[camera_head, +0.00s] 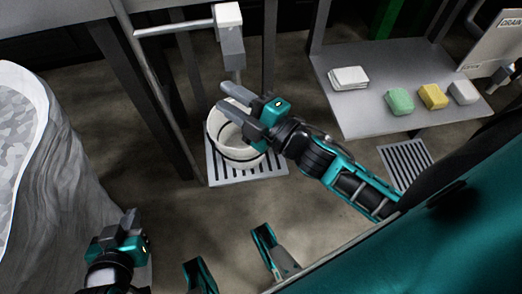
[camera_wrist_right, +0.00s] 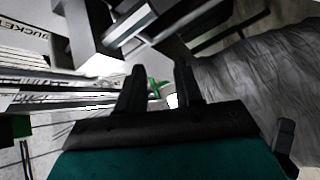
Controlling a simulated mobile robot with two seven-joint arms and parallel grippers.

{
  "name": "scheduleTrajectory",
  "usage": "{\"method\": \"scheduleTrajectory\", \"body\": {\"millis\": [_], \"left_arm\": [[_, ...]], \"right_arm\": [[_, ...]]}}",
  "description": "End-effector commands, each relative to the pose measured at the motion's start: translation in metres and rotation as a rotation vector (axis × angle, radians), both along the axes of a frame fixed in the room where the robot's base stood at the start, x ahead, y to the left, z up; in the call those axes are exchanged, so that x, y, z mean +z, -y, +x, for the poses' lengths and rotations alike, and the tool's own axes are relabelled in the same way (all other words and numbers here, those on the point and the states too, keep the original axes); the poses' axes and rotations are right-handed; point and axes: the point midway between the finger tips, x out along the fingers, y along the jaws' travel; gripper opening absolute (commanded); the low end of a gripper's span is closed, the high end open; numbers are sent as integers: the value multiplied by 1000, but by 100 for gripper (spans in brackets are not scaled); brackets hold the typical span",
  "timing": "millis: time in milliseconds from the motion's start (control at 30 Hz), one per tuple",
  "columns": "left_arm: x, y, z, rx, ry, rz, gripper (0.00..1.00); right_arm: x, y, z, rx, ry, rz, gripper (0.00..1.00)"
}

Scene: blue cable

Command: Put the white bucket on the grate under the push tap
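The white bucket (camera_head: 222,143), with a dark band around it, appears to stand on the slatted grate (camera_head: 262,177), toward the grate's back left. The push tap (camera_head: 231,45) is behind and above it, with its spout pointing down. My right gripper (camera_head: 227,98) is over the bucket's rim and hides part of it. Its two fingers point left and are apart, with a gap also visible in the right wrist view (camera_wrist_right: 160,82); I see no bucket between them there. My left gripper (camera_head: 118,228) is low at the left, away from the bucket; its finger gap is unclear.
A metal shelf (camera_head: 358,112) at the right holds a white stack (camera_head: 348,78) and green (camera_head: 399,101), yellow (camera_head: 433,96) and white blocks (camera_head: 463,92). A second grate (camera_head: 406,161) lies right. A grey draped container (camera_head: 62,170) stands left. Dark posts flank the tap.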

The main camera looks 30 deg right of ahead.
Motion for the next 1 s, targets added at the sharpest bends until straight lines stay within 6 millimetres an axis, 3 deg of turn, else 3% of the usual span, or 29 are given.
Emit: {"method": "scheduleTrajectory", "body": {"millis": [100, 200, 300, 400, 767, 867, 1000], "left_arm": [[0, 0, 0, 0, 1, 0, 0], [0, 0, 0, 0, 1, 0, 0], [0, 0, 0, -1, 1, 1, 0], [0, 0, 0, -1, 1, 1, 0], [2, -2, 0, -7, 2, 10, 0], [14, -2, 0, -7, 3, 12, 0], [48, -6, 1, -2, 12, 19, 0]], "right_arm": [[-47, 21, -16, -181, -348, 341, 35], [-85, 27, -39, -307, -607, 584, 35], [-112, 25, -62, -397, -801, 761, 35], [-126, 22, -77, -446, -914, 860, 35], [-129, 20, -83, -462, -955, 894, 35], [-118, 21, -83, -465, -952, 891, 35], [-89, 28, -86, -480, -946, 884, 35]]}}
